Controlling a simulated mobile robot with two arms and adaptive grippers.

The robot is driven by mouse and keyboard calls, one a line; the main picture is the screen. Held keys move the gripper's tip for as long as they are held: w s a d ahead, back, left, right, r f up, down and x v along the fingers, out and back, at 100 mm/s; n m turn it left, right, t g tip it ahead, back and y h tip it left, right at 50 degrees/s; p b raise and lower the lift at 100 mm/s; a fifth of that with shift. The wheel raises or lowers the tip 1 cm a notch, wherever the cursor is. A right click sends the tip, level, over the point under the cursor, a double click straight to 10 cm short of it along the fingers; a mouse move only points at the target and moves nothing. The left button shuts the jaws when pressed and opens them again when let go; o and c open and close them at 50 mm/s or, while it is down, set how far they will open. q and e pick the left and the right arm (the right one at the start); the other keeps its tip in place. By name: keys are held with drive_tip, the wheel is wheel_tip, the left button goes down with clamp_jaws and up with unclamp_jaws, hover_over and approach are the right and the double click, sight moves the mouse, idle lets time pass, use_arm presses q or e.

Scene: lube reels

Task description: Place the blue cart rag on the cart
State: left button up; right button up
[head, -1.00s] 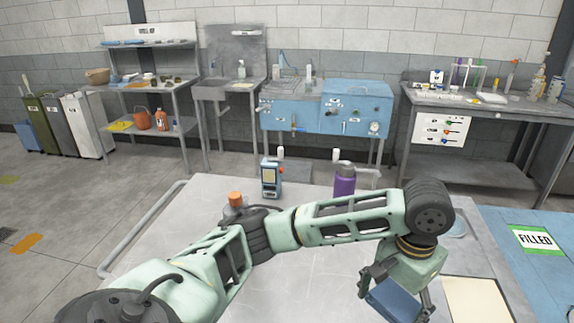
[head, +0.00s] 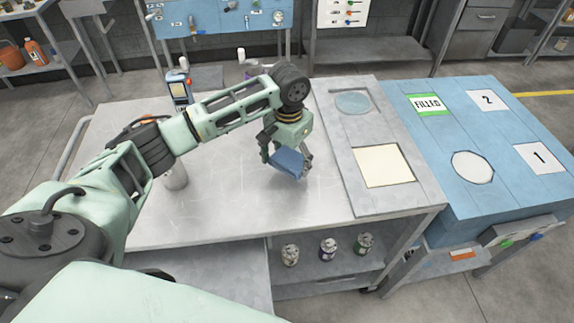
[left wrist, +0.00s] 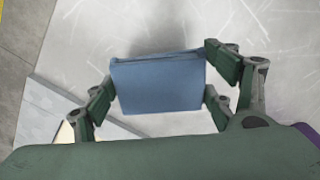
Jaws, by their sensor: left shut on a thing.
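The blue cart rag (head: 287,163) is a folded blue block held between the fingers of my left gripper (head: 288,158). In the left wrist view the rag (left wrist: 158,84) sits between both finger pairs of the left gripper (left wrist: 160,90), its edges against the pads. The rag hangs over the grey metal cart top (head: 240,215); a shadow shows near it, and I cannot tell whether it touches. My right gripper is not in view.
A blue bench (head: 510,185) stands beyond. The front cart top is clear.

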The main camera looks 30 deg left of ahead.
sight(288, 177)
use_arm(q)
drive_tip(key=shift+w+a+f, duration=0.1)
drive_tip(key=shift+a+f, duration=0.05)
drive_tip(key=shift+f, duration=0.1)
wheel_tip(288, 177, down, 3)
drive_tip(key=shift+f+p, duration=0.1)
drive_tip(key=shift+p, duration=0.45)
drive_tip(key=shift+f, duration=0.4)
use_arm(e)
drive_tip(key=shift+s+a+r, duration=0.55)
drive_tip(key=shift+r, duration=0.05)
use_arm(q)
drive_tip(key=o, duration=1.1)
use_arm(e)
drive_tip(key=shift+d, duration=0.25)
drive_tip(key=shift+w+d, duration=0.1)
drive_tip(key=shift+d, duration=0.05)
